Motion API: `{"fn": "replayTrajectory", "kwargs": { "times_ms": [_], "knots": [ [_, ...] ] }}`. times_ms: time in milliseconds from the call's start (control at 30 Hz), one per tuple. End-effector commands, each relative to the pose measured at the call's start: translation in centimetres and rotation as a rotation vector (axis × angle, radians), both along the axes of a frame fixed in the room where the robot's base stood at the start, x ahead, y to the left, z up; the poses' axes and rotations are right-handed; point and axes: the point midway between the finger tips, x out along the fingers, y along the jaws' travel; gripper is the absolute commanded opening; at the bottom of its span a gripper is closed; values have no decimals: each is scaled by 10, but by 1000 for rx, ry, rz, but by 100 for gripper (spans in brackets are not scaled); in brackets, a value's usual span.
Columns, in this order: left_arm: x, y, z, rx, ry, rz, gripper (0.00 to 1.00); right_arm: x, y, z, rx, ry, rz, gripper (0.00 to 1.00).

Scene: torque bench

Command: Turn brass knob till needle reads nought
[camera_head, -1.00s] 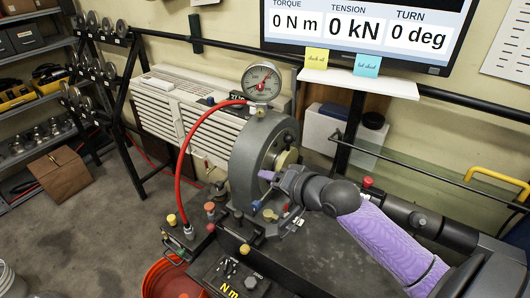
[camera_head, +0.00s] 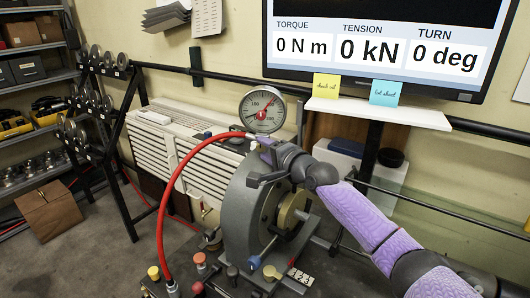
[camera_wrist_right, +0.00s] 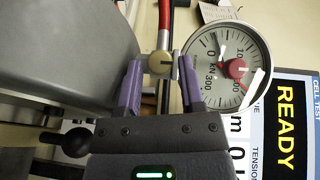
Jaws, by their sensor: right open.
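The small brass knob (camera_wrist_right: 160,64) shows in the right wrist view between the tips of my right gripper's purple fingers, with a gap on each side. In the head view the right gripper (camera_head: 262,143) is just below the round gauge (camera_head: 250,103), and it mostly hides the knob there. The gripper is open. The gauge has a pale dial and a red needle; in the head view the needle slants up and right from the hub. The dial also shows in the right wrist view (camera_wrist_right: 213,88), turned on its side. I cannot read the exact value. My left gripper is out of view.
A red hose (camera_head: 164,210) arcs left of the grey round housing (camera_head: 240,207). A large brass disc (camera_head: 291,212) is on the housing's right side. A screen (camera_head: 375,50) and a white shelf (camera_head: 380,112) with two notes stand behind. A weight rack (camera_head: 125,190) is at left.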

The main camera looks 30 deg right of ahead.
Motion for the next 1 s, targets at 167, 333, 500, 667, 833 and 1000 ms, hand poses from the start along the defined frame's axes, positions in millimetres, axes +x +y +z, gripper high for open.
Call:
{"fn": "replayTrajectory", "kwargs": {
  "times_ms": [167, 333, 500, 667, 833, 1000],
  "knots": [
    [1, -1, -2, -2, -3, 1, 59, 6, 1, 0, -1, -1, 0, 49],
    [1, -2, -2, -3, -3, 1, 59, 6, 1, 0, -1, 0, 0, 49],
    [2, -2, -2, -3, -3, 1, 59, 6, 1, 0, -1, 0, 0, 19],
    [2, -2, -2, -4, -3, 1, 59, 6, 1, 0, -1, 0, 0, 0],
    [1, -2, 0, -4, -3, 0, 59, 6, 1, 1, -4, 3, 0, 0],
    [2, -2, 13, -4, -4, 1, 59, 6, 1, 4, -33, 29, 0, 0]
  ]
}}
